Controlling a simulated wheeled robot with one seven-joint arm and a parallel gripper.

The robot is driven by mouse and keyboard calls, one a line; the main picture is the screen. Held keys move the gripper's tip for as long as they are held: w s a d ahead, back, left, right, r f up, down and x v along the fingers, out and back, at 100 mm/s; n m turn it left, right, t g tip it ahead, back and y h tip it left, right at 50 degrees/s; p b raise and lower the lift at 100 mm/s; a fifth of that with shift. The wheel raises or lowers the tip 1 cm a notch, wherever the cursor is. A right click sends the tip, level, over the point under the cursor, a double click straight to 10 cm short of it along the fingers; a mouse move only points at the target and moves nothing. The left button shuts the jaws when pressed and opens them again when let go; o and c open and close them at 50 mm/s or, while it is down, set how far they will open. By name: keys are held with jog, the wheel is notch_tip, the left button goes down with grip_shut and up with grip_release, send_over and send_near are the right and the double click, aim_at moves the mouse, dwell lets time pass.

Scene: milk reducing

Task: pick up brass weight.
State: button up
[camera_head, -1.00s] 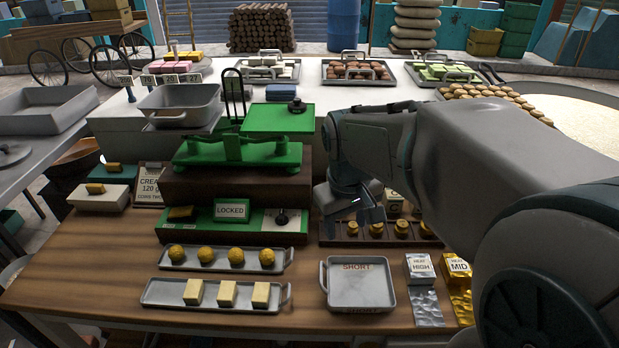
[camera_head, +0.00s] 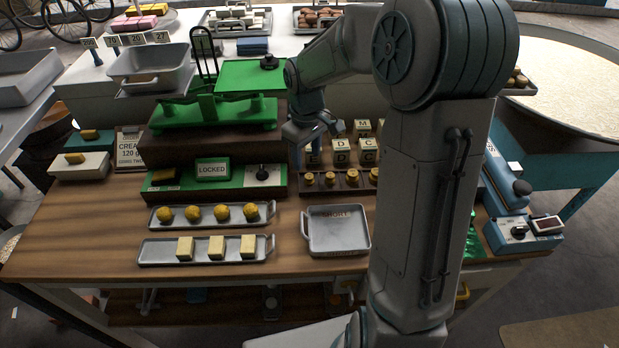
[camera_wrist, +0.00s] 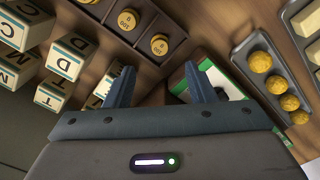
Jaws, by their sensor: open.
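Several small brass weights (camera_head: 330,178) stand in a row in a dark wooden rack (camera_head: 340,191) on the table, right of the green scale base. My gripper (camera_head: 316,146) is above and behind the rack's left part, with its fingers apart and nothing between them. In the wrist view two brass weights (camera_wrist: 159,44) show their marked tops just beyond the fingertips of my gripper (camera_wrist: 160,70). The rack (camera_wrist: 138,62) runs diagonally there. The fingers are apart from the weights. My arm hides the rack's right end in the head view.
Lettered blocks (camera_head: 368,150) stand right behind the rack. The green balance scale (camera_head: 212,112) and its locked base (camera_head: 213,190) are to the left. A grey tray (camera_head: 336,249) and trays with yellow balls (camera_head: 221,213) and pale blocks (camera_head: 216,247) lie in front.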

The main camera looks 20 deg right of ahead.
aim_at(309, 176)
jog(key=shift+s+d+f+p, duration=0.1)
jog(key=shift+s+f+p, duration=0.1)
jog(key=shift+f, duration=0.85)
jog(key=shift+s+d+f+p, duration=0.1)
jog(key=shift+f+p, duration=0.1)
jog(key=shift+f, duration=0.8)
jog(key=shift+s+f+p, duration=0.1)
jog(key=shift+f+p, duration=0.1)
jog(key=shift+f, duration=0.85)
grip_shut()
